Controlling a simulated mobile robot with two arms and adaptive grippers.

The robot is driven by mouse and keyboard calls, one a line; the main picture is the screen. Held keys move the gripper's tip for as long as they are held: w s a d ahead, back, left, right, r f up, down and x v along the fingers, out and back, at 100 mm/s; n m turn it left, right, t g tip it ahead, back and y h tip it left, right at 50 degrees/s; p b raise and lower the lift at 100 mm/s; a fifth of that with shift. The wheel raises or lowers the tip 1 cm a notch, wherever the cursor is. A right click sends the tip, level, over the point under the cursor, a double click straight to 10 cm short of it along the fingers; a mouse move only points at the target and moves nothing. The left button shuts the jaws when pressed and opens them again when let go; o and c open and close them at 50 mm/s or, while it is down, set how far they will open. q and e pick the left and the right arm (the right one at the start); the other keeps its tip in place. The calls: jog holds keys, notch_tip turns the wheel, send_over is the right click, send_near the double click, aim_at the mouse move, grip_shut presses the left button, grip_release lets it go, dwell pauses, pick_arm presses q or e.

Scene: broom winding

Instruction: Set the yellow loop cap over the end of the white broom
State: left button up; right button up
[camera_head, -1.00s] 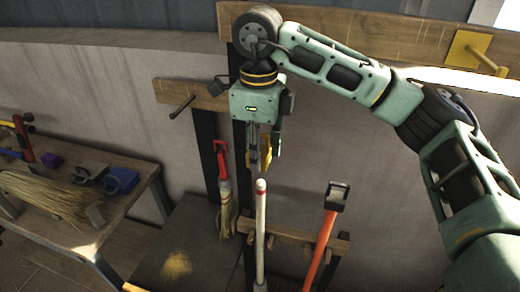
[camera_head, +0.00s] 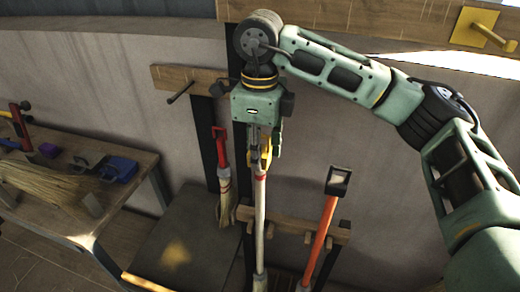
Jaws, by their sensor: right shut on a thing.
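My right gripper (camera_head: 264,155) points down and is shut on the yellow loop cap (camera_head: 266,148), which shows only partly between the fingers. The white broom (camera_head: 260,222) stands upright below it, with a red band near its top. The broom's top end meets the gripper and cap in the picture. I cannot tell whether the cap is around the end or just in front of or above it. My left gripper is not in view.
A wooden rack (camera_head: 290,226) holds the white broom and an orange-handled tool (camera_head: 322,225). A red-handled brush (camera_head: 222,180) hangs to the left. A workbench (camera_head: 120,185) with a straw broom head (camera_head: 45,182) and a blue box (camera_head: 120,168) stands at far left.

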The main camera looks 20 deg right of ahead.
dwell(0.9)
jog(key=shift+f+b, duration=1.5)
jog(key=shift+f, duration=0.05)
jog(key=o, duration=0.9)
jog(key=shift+r, duration=0.15)
jog(key=shift+r+p, duration=2.1)
jog(key=shift+r, duration=1.3)
